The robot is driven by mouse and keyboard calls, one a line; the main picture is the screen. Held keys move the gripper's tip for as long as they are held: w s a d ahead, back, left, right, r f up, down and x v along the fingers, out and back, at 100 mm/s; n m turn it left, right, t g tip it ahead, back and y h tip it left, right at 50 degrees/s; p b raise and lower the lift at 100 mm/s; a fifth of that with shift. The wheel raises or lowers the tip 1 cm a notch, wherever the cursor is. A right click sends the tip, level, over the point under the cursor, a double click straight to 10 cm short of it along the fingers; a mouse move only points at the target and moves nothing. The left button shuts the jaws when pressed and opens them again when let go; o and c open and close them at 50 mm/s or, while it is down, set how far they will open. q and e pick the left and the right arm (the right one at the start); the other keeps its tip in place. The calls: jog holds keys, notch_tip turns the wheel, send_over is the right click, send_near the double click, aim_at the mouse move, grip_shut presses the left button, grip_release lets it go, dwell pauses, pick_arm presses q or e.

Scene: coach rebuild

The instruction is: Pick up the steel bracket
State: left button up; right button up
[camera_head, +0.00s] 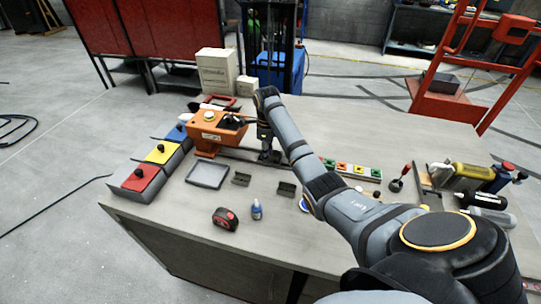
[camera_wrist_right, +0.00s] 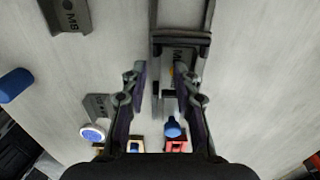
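My right gripper (camera_head: 268,156) is low over the bench, at the end of my arm. In the right wrist view its two fingers (camera_wrist_right: 160,72) are apart. A dark grey metal piece with lettering (camera_wrist_right: 180,54) lies between and beyond the fingertips; I cannot tell if they touch it. Two small dark grey brackets lie on the bench in the head view, one left (camera_head: 241,179) and one right (camera_head: 286,189). They also show in the wrist view, one at the top left (camera_wrist_right: 66,14) and one lower left (camera_wrist_right: 97,105). I cannot tell which piece is the steel bracket. My left gripper is out of view.
An orange fixture (camera_head: 214,128) stands left of the gripper. A grey tray (camera_head: 208,174), a tape measure (camera_head: 225,218) and a blue bottle (camera_head: 257,210) are nearer the front. Coloured bins (camera_head: 138,180) line the left edge. A block strip (camera_head: 352,170) and several tools are right.

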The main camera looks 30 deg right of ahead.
jog(key=shift+f, duration=0.1)
grip_shut()
dwell(0.4)
jog(key=shift+r, duration=0.4)
notch_tip(320, 180, up, 2)
jog(key=shift+w+r+b, duration=0.1)
jog(key=shift+r+b, duration=0.1)
jog(key=shift+b, duration=0.15)
jog(key=s+a+r+p, duration=0.6)
jog(key=a+r+p, duration=0.3)
jog(key=a+p, duration=0.3)
jog(key=p, duration=0.3)
jog(key=shift+s+a+r, duration=0.2)
jog(key=shift+a+r, duration=0.05)
jog(key=shift+r, duration=0.15)
